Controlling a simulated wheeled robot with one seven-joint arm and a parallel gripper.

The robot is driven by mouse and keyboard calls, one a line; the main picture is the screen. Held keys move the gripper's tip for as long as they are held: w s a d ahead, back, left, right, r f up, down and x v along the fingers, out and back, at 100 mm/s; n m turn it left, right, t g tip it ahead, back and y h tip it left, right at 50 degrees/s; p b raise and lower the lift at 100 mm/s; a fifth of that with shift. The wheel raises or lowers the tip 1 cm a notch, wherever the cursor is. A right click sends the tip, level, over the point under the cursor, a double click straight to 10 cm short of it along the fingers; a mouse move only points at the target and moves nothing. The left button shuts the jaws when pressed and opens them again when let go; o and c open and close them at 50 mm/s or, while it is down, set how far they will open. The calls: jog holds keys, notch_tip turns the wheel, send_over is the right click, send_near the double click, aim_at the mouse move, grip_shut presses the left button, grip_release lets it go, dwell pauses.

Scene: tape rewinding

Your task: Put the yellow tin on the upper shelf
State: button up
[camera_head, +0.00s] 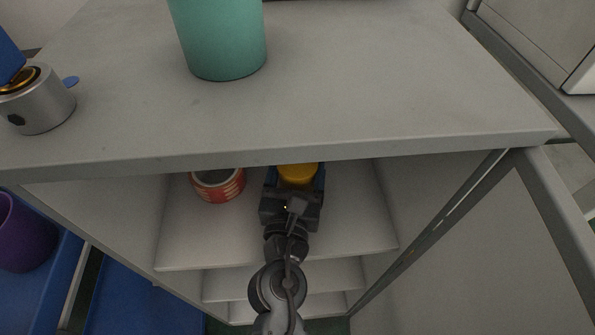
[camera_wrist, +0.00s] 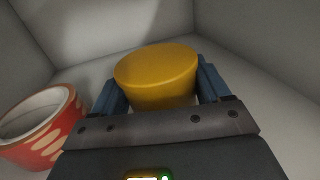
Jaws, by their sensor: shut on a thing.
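The yellow tin (camera_head: 298,174) is inside the cabinet, over its top visible shelf (camera_head: 350,235), partly hidden by my gripper and the cabinet top's edge. In the wrist view the yellow tin (camera_wrist: 158,76) stands upright between the blue fingers. My gripper (camera_head: 296,180) is shut on the tin and reaches into the compartment from the front. My gripper (camera_wrist: 160,92) also shows in the wrist view, a finger on each side of the tin. I cannot tell whether the tin's base touches the shelf.
A red and white ring-shaped tin (camera_head: 218,186) stands on the same shelf, left of my gripper; it also shows in the wrist view (camera_wrist: 45,135). A teal cup (camera_head: 222,40) and a silver cylinder (camera_head: 40,103) are on the cabinet top (camera_head: 380,90). Shelf room is free to the right.

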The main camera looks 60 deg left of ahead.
jog(key=o, duration=1.2)
jog(key=shift+f, duration=0.1)
jog(key=shift+s+d+r, duration=0.1)
jog(key=shift+r, duration=0.1)
jog(key=v, duration=1.1)
jog(key=shift+s+d, duration=0.25)
jog(key=shift+d, duration=0.05)
